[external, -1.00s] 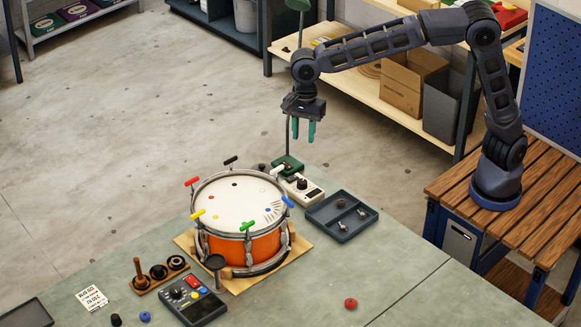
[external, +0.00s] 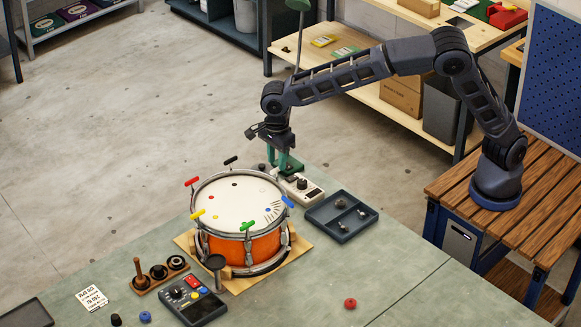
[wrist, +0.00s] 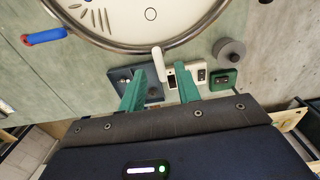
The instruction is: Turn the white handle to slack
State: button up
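The orange drum (external: 243,247) with a pale head stands on a board on the bench, with coloured handles around its rim. The white handle (wrist: 157,60) shows in the wrist view at the drum's rim, between my fingertips in the picture. In the external view my gripper hides most of it. My gripper (external: 277,162) points down at the drum's far right side. In the wrist view its green fingers (wrist: 161,72) are spread apart, with a gap on both sides of the handle. Contact cannot be seen. The blue handle (wrist: 45,36) is at the left.
A green lamp base (external: 291,165) and a white device with a dark knob (external: 303,189) stand close beside my gripper. A dark tray (external: 341,217) with small parts is to the right. Tuning tools and a dark control box (external: 192,303) are at the front. The front right bench is mostly clear.

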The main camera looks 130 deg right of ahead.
aim_at(277, 168)
jog(key=shift+f, duration=2)
grip_shut()
